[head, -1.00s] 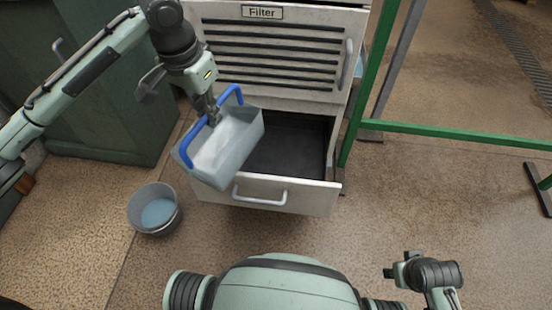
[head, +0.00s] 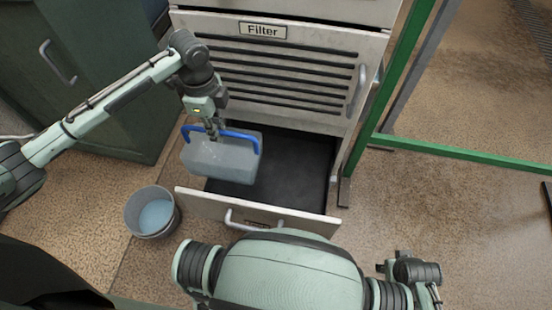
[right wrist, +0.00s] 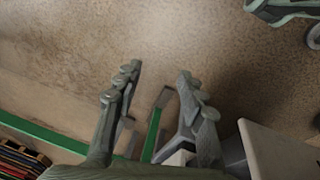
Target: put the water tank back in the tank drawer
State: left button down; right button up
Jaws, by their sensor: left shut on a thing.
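The water tank (head: 225,160) is a translucent pale box with a blue handle (head: 236,134). My left gripper (head: 213,132) is shut on the blue handle, and the tank hangs below it. The tank is over the left part of the open tank drawer (head: 295,170), which has a dark, bare inside and a pale front with a handle. I cannot tell how high the tank is above the drawer floor. My right gripper (right wrist: 155,95) is open and empty in the right wrist view, with its fingers apart above the floor.
A grey bucket (head: 152,212) with bluish water stands on the floor left of the drawer. The "Filter" panel (head: 270,75) is above the drawer. A green cabinet (head: 90,80) stands at left. A green metal frame (head: 450,153) stands at right.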

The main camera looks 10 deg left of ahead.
pick_arm(q)
send_over(226, 161)
notch_tip(226, 161, down, 6)
jog(key=shift+r, duration=0.25)
jog(key=w+d+f+b, duration=0.1)
jog(key=d+f, duration=1)
jog(key=shift+d+f+b, duration=0.15)
jog(key=shift+b, duration=0.2)
jog(key=c, duration=1.6)
grip_release()
pick_arm(e)
notch_tip(226, 161, up, 6)
jog(key=w, duration=0.2)
jog(key=shift+w+t, duration=0.15)
jog(key=shift+t, duration=0.15)
jog(key=shift+a+f, duration=0.1)
pick_arm(q)
notch_tip(226, 161, up, 12)
jog(key=p, duration=0.1)
jog(key=shift+r+p, duration=0.2)
jog(key=shift+p, duration=0.15)
pick_arm(e)
jog(key=f, duration=0.3)
jog(key=shift+s+a+f, duration=0.15)
jog(key=shift+s+f, duration=0.15)
jog(key=shift+s, duration=0.05)
